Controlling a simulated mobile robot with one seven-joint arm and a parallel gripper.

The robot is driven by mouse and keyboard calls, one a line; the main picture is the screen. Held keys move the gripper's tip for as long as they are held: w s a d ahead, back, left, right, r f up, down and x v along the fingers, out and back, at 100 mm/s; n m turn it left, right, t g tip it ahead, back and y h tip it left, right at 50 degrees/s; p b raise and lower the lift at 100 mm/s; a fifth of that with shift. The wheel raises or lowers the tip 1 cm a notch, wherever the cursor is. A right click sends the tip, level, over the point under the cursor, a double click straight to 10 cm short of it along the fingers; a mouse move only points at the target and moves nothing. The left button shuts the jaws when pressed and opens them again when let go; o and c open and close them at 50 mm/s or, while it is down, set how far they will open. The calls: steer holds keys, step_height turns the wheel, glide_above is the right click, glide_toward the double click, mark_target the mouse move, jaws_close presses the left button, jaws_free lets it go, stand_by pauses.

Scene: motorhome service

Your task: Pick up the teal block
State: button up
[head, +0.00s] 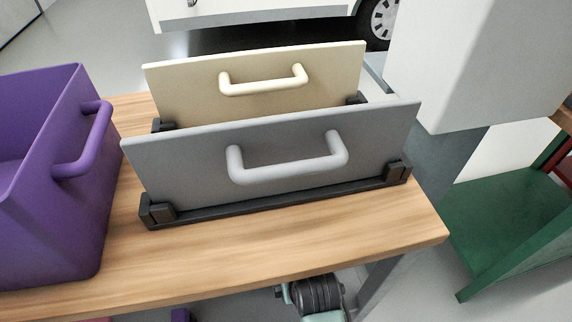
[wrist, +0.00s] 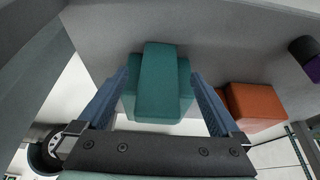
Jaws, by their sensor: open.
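The teal block (wrist: 160,82) shows in the wrist view, with a narrower raised part along its middle. It sits on a grey surface between the two blue fingers of my gripper (wrist: 159,88). The fingers are open, one on each side of the block. I cannot tell whether either finger touches it. The head view does not show the teal block or my gripper's fingers.
An orange block (wrist: 254,106) stands close to the right finger. A dark, purple-ended object (wrist: 307,55) is at the right edge. In the head view, a wooden table (head: 300,240) holds a purple bin (head: 50,220), a grey panel (head: 290,180) and a cream panel (head: 190,95).

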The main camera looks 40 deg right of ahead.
steer(key=w+f, duration=0.1)
steer(key=w+d+f+b, duration=0.1)
steer(key=f, duration=0.1)
steer(key=w+d+f+b, duration=0.1)
steer(key=shift+w+f, duration=0.15)
steer(key=shift+f, duration=0.2)
steer(key=shift+c, duration=0.2)
jaws_close()
steer(key=shift+w+r, duration=0.1)
steer(key=shift+r, duration=0.05)
